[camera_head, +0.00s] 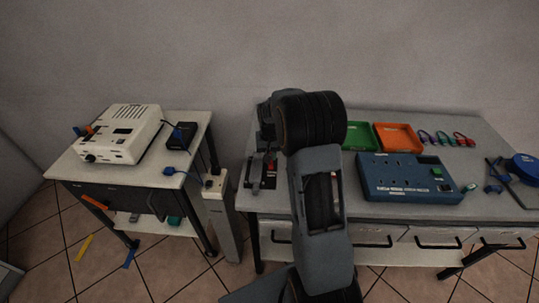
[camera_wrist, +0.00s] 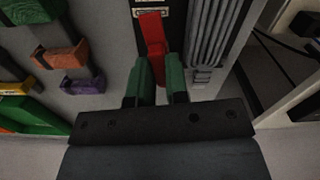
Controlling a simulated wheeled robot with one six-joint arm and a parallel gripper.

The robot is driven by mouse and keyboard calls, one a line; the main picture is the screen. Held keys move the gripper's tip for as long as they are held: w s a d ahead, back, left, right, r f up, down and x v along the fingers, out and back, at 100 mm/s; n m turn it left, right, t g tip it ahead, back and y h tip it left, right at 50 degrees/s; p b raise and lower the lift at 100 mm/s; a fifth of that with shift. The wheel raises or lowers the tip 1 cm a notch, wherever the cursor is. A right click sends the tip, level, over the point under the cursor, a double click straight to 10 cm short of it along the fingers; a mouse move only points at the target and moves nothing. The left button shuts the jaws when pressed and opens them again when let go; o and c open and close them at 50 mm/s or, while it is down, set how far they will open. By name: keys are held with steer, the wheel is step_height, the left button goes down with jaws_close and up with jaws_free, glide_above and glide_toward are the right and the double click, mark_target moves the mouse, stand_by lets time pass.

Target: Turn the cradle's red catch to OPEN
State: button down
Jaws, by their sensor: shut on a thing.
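The red catch (camera_wrist: 153,33) is a long red lever in the wrist view, lying along a dark cradle (camera_wrist: 176,18) with a pale label strip above it. My gripper (camera_wrist: 159,72) has two green fingers, one on each side of the catch's near end, and is shut on it. The lettering on the label is too small to read. In the head view the cradle (camera_head: 254,180) is a dark unit at the left end of the right table, and the red catch (camera_head: 271,166) shows as a small red spot. My arm covers much of the area beside it.
A blue panel (camera_head: 405,180) with sockets, a green tray (camera_head: 358,135) and an orange tray (camera_head: 398,136) are on the right table. A white device (camera_head: 122,134) stands on the left table. A post with a socket (camera_head: 215,188) stands between the tables. Grey ribbed cable (camera_wrist: 212,35) runs beside the cradle.

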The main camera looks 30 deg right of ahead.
steer(key=shift+w+r+m, duration=0.1)
steer(key=shift+m, duration=0.7)
steer(key=c, duration=1.1)
jaws_free()
step_height(320, 180, up, 14)
steer(key=shift+f, duration=0.15)
